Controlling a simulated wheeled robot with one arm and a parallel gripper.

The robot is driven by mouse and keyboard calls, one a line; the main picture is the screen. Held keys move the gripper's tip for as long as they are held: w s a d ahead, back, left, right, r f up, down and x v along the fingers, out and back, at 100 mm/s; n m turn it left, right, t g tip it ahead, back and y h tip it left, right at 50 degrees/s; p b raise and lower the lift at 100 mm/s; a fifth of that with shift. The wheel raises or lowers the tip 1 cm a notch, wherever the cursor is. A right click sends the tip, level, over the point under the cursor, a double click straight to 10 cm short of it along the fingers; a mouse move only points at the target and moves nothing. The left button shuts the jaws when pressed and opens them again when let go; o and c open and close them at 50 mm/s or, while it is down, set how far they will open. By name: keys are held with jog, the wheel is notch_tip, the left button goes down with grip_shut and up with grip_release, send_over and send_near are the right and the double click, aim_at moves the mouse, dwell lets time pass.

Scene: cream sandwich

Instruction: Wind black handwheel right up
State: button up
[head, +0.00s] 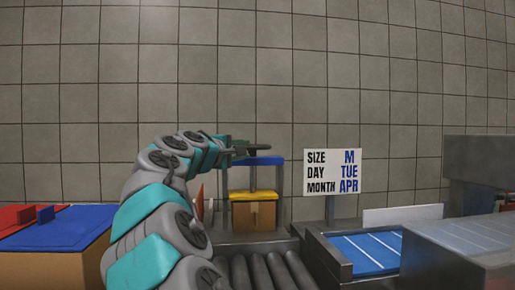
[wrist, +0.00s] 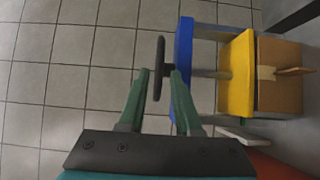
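The black handwheel (wrist: 160,49) shows nearly edge-on in the wrist view, beside the blue top beam (wrist: 184,50) of a press frame. My gripper (wrist: 158,73) has its two green fingers apart, one on each side of the wheel, with visible gaps. In the head view my gripper (head: 240,148) is above the left part of the blue beam (head: 264,161); the wheel is hard to tell from the fingers there. The yellow press plate (head: 253,196) sits at or just above a cardboard box (head: 255,216). It also shows in the wrist view (wrist: 238,75).
A roller conveyor (head: 262,270) runs in front of the press. A sign (head: 332,171) reads size M, day TUE, month APR. A blue-topped box (head: 55,232) and a red one (head: 15,216) stand left. A blue striped panel (head: 368,252) and grey machinery (head: 460,250) stand right.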

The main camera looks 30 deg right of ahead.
aim_at(261, 147)
jog(key=p+x, duration=0.1)
jog(key=x, duration=0.8)
jog(key=shift+w+d+r, duration=0.1)
jog(key=shift+w+d, duration=0.1)
jog(key=shift+d, duration=0.1)
jog(key=shift+w+d, duration=0.25)
jog(key=shift+d, duration=0.4)
grip_shut()
